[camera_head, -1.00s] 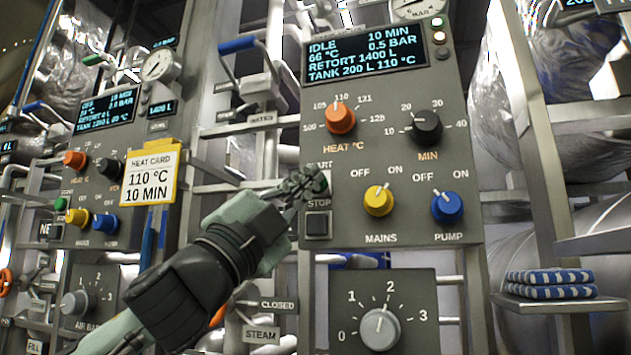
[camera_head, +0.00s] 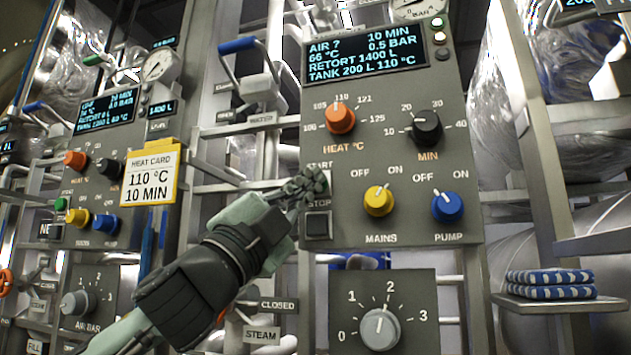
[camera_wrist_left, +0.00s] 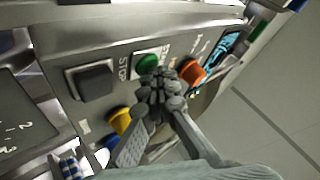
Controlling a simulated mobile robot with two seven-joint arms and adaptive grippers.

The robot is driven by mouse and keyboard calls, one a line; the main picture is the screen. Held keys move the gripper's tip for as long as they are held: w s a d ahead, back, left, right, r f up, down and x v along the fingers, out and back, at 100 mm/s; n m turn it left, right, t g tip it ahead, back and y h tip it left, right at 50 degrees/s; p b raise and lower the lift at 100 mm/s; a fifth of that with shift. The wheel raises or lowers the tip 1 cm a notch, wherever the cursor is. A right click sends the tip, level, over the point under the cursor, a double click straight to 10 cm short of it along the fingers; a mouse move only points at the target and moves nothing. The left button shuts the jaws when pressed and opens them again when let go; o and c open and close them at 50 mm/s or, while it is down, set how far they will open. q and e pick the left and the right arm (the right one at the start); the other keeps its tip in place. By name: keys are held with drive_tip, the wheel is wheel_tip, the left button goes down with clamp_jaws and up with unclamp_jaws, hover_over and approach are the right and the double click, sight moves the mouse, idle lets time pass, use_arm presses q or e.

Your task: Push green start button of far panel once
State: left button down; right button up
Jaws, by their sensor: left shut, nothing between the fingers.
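The large control panel (camera_head: 345,215) in the middle of the head view has a START label, a black STOP button (camera_head: 317,225) below it, and a lit display (camera_head: 366,53) reading "AIR ?", 66 °C. My left gripper (camera_head: 308,187) is shut and empty, its fingertips over the START spot, hiding most of the button. In the left wrist view the green start button (camera_wrist_left: 148,62) shows just beyond the fingertips (camera_wrist_left: 160,85), beside the dark STOP button (camera_wrist_left: 92,82). Whether the fingers touch it I cannot tell. My right gripper is in neither view.
A smaller-looking similar panel (camera_head: 100,180) with its own green button (camera_head: 60,204) and a heat card (camera_head: 151,174) stands left. Yellow MAINS (camera_head: 378,201) and blue PUMP (camera_head: 447,207) knobs sit right of my gripper. Pipes and valve levers lie between the panels.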

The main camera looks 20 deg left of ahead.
use_arm(q)
drive_tip(key=shift+w, duration=0.25)
drive_tip(key=shift+s, duration=0.1)
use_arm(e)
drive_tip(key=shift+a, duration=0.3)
use_arm(q)
drive_tip(key=shift+s, duration=1)
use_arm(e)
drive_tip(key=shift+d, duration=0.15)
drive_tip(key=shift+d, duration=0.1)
use_arm(q)
drive_tip(key=s, duration=0.5)
drive_tip(key=shift+a, duration=0.15)
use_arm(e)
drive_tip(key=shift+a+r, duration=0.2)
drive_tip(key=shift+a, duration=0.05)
